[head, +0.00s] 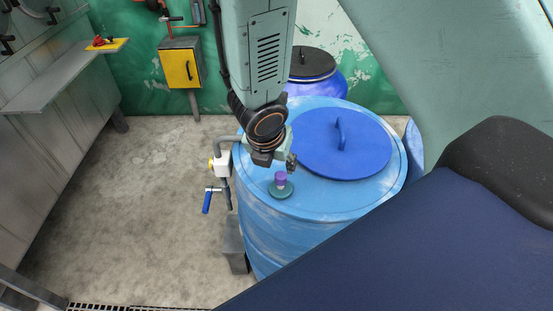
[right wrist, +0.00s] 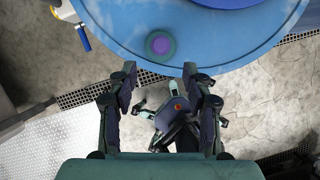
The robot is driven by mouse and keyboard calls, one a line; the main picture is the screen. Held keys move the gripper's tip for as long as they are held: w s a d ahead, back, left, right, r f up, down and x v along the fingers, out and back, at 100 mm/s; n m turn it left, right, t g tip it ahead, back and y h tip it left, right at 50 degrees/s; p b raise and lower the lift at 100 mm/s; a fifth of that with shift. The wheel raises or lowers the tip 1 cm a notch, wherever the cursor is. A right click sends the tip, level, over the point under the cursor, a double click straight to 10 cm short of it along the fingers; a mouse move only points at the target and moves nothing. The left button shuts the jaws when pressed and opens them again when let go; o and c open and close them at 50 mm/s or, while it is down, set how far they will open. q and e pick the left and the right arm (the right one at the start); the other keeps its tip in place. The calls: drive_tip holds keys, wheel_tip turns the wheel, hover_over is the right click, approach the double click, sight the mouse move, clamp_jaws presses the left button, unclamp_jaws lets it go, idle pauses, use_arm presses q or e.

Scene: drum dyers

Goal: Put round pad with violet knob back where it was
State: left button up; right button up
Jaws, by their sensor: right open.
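The round pad with violet knob (head: 281,186) is a dark green disc with a violet knob on top. It rests on the flat top of the large blue drum (head: 255,199), near its front left edge. It also shows in the right wrist view (right wrist: 160,45). My right gripper (head: 276,161) hangs above the drum, close to the pad and apart from it. In the right wrist view its two fingers (right wrist: 160,72) are spread and empty, and the pad lies ahead, beyond the fingertips. My left gripper is in neither view.
A blue lid with a handle (head: 342,147) covers part of the drum top. A blue-handled valve (head: 208,200) juts from the drum's left side. A black-lidded blue drum (head: 312,66) stands behind. A yellow box (head: 180,66) hangs at the back wall. The floor at left is clear.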

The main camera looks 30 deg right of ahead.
drive_tip(key=s+a+f+m+g+y+p, duration=0.1)
drive_tip(key=s+a+f+m+g+y, duration=0.1)
drive_tip(key=s+a+f+m, duration=0.45)
drive_tip(key=s+a+f+m+g+y, duration=0.1)
drive_tip(key=s+f+m+y, duration=0.25)
drive_tip(key=s+m, duration=0.4)
drive_tip(key=s+d+f+m+h, duration=0.1)
drive_tip(key=s+d+f+m, duration=0.1)
drive_tip(key=s+m, duration=0.3)
drive_tip(key=s+d+f+m+h, duration=0.1)
drive_tip(key=s+d+f+m, duration=0.1)
drive_tip(key=s+m, duration=0.4)
drive_tip(key=shift+s+d+f+m, duration=0.2)
drive_tip(key=shift+d+f+m, duration=0.1)
drive_tip(key=shift+f+m, duration=0.35)
drive_tip(key=shift+s, duration=0.15)
